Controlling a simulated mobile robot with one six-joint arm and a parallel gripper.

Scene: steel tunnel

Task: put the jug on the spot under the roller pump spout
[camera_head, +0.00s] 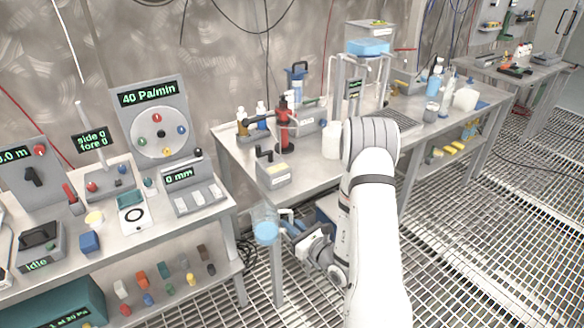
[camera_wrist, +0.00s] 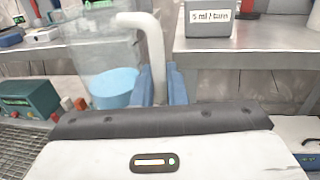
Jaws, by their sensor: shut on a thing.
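The jug (camera_head: 265,228) is clear, with pale blue liquid in the bottom and a white handle. It hangs upright in the air in the gap between the two benches. My gripper (camera_head: 287,226) is shut on its handle; in the wrist view the blue fingers (camera_wrist: 162,86) stand either side of the handle, with the jug (camera_wrist: 108,60) to their left. A grey box with a black top lever (camera_head: 272,170), perhaps the roller pump, stands on the right bench's near corner. A grey box with a "ml" label (camera_wrist: 208,20) shows in the wrist view. I cannot make out the spout or the spot.
The right bench (camera_head: 315,178) carries a red stand (camera_head: 284,125), a white beaker (camera_head: 332,140) and bottles. The left bench (camera_head: 150,232) holds instruments, including a dial panel (camera_head: 157,120), with loose blocks on its lower shelf. The bench edges flank the jug.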

